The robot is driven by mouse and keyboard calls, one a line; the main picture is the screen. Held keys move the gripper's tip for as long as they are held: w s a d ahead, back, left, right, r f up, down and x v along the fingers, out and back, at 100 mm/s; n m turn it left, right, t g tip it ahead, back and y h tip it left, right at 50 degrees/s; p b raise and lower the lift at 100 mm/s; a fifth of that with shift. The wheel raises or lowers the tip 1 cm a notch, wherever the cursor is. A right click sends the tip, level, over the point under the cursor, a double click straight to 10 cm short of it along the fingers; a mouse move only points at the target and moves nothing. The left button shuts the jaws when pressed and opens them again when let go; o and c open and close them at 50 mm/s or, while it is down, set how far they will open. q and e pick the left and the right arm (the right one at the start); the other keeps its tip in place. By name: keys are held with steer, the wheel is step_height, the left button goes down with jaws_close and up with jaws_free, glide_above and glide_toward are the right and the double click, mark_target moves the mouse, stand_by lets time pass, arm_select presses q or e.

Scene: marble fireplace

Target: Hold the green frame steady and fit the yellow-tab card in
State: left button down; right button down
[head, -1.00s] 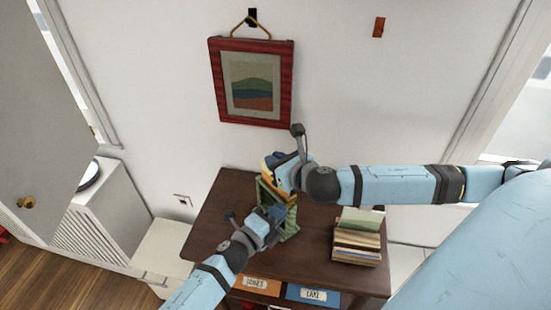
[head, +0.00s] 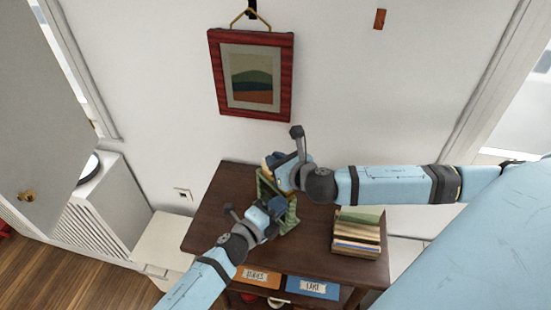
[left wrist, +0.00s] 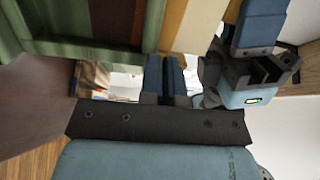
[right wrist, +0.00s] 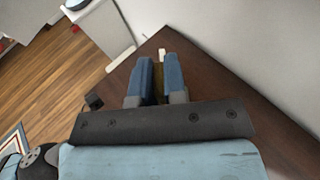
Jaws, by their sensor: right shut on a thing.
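The green frame (head: 290,216) stands upright on the dark wooden table top (head: 315,240); its green edge (left wrist: 60,48) crosses the top of the left wrist view. My left gripper (head: 274,207) is at the frame's front, its fingers close together on a green upright. My right gripper (head: 275,163) is at the frame's top, shut on a thin card. A yellowish sliver of the card (right wrist: 158,88) shows between its fingers in the right wrist view. A yellow and cream surface (left wrist: 198,25) shows beside the green upright in the left wrist view. The card's lower part is hidden.
A stack of books or cards (head: 357,232) lies on the table's right. Orange (head: 257,276) and blue (head: 312,287) labelled fronts are below the table edge. A red-framed picture (head: 252,73) hangs on the wall behind. The table's left part is clear.

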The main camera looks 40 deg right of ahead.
steer(key=shift+f, duration=1)
steer(key=c, duration=1.1)
jaws_free()
steer(key=v, duration=1.2)
arm_select(q)
steer(key=c, duration=1.3)
jaws_free()
steer(key=shift+o, duration=0.2)
